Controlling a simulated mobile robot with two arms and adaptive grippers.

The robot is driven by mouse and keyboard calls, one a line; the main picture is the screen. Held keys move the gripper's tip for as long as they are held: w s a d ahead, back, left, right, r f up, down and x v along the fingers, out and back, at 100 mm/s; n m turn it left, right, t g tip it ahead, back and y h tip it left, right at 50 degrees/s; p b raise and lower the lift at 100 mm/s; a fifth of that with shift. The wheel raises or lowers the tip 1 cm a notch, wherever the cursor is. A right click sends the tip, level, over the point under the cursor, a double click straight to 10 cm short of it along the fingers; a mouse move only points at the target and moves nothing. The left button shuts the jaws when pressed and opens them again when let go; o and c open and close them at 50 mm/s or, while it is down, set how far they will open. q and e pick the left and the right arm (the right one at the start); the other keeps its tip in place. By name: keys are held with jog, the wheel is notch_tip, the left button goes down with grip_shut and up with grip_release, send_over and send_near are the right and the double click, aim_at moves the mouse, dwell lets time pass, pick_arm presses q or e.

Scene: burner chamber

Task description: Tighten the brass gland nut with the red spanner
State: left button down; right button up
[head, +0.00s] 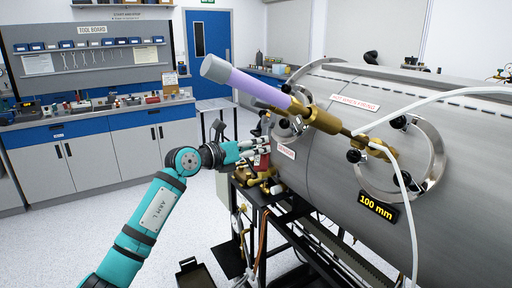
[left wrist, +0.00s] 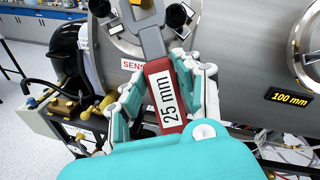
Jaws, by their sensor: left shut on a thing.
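My left gripper (head: 252,148) is shut on the red handle of the spanner, beside the front of the steel chamber. A brass-coloured part (left wrist: 143,4) shows at the spanner's jaw at the top edge. I cannot tell whether the jaw is seated around it. In the head view, brass fittings (head: 318,117) sit on the probe above the gripper; which one is the gland nut is unclear. My right gripper is not in view.
The steel chamber (head: 335,190) fills the right side, with a "100 mm" sign (head: 377,207). A lilac tube (head: 258,87) with a grey end juts out over my left gripper. White hoses hang on the right. A tool bench (head: 95,122) stands behind; the floor at left is clear.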

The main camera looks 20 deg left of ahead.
aim_at(263, 131)
pick_arm(q)
jog(key=shift+w+r+p, duration=0.45)
jog(key=shift+w+r, duration=0.05)
jog(key=shift+r, duration=0.2)
dwell(0.5)
jog(key=shift+w+r+p, duration=0.75)
jog(key=shift+r+p, duration=0.05)
jog(key=shift+r, duration=0.25)
dwell(1.0)
dwell(0.3)
dwell(0.4)
jog(key=shift+w+a+f+m+b, duration=0.2)
jog(key=shift+f+m+b, duration=0.1)
jog(key=shift+b, duration=0.45)
jog(key=m+b, duration=0.1)
jog(key=b, duration=0.1)
jog(key=a+m+h+b, duration=0.1)
jog(key=b, duration=0.1)
jog(key=shift+w, duration=0.35)
jog(key=shift+g, duration=0.3)
